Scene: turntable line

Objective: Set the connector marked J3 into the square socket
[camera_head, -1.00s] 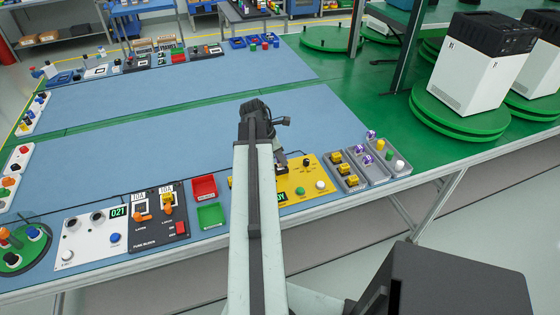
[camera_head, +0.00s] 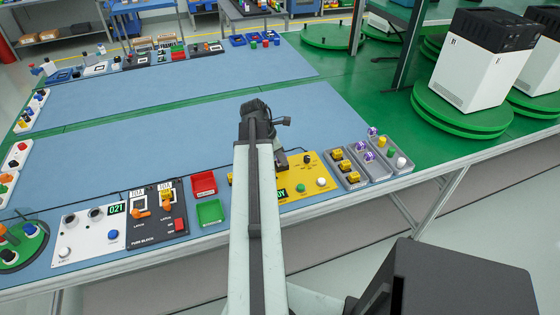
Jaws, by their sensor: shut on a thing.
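My gripper (camera_head: 282,161) is mostly hidden behind my own arm. Only a dark part shows over the yellow panel (camera_head: 312,186). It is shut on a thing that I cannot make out. The yellow panel carries a dark knob, a green button, a white button and a display; my arm covers its left part. No square socket can be picked out on it. Several yellow connectors (camera_head: 344,165) sit in a grey tray to the right of the panel. Their markings are too small to read, so I cannot tell which is J3.
Grey trays with purple parts (camera_head: 370,156) and coloured pegs (camera_head: 390,154) stand at the right. The blue mat (camera_head: 180,135) behind is clear.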

